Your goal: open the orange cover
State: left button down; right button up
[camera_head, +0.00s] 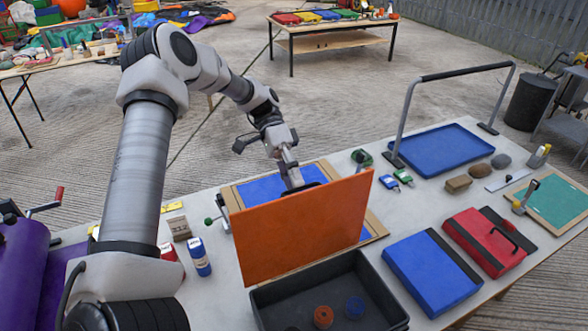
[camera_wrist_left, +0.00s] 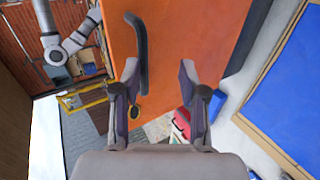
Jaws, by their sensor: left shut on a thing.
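The orange cover (camera_head: 300,228) stands steeply raised above the table, broad face toward the head camera. It partly hides a blue panel in a wooden frame (camera_head: 262,190) behind it. In the wrist view the cover (camera_wrist_left: 190,30) fills the middle, with a dark curved handle (camera_wrist_left: 141,50). My left gripper (camera_head: 291,176) is at the cover's far side; its fingertips are hidden in the head view. In the wrist view the left gripper (camera_wrist_left: 160,80) is at the handle side, shut on the cover; the exact contact on the handle is unclear. My right gripper is not seen.
A dark open bin (camera_head: 330,295) with small round pieces stands close in front of the cover. A blue case (camera_head: 432,272), a red case (camera_head: 490,240) and a blue tray (camera_head: 440,150) are to the right. Blue and red containers (camera_head: 199,257) stand left.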

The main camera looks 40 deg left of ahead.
pick_arm(q)
jog(key=c, duration=1.2)
grip_release()
jog(key=shift+s+a+f, duration=0.1)
jog(key=shift+s+f, duration=0.1)
jog(key=shift+f, duration=0.45)
jog(key=shift+w+a+f, duration=0.15)
jog(key=shift+w+a, duration=0.1)
jog(key=shift+a, duration=0.05)
jog(key=shift+d, duration=0.2)
jog(key=v, duration=1.2)
jog(key=shift+w+r, duration=0.1)
jog(key=shift+r, duration=0.35)
jog(key=shift+c, duration=0.4)
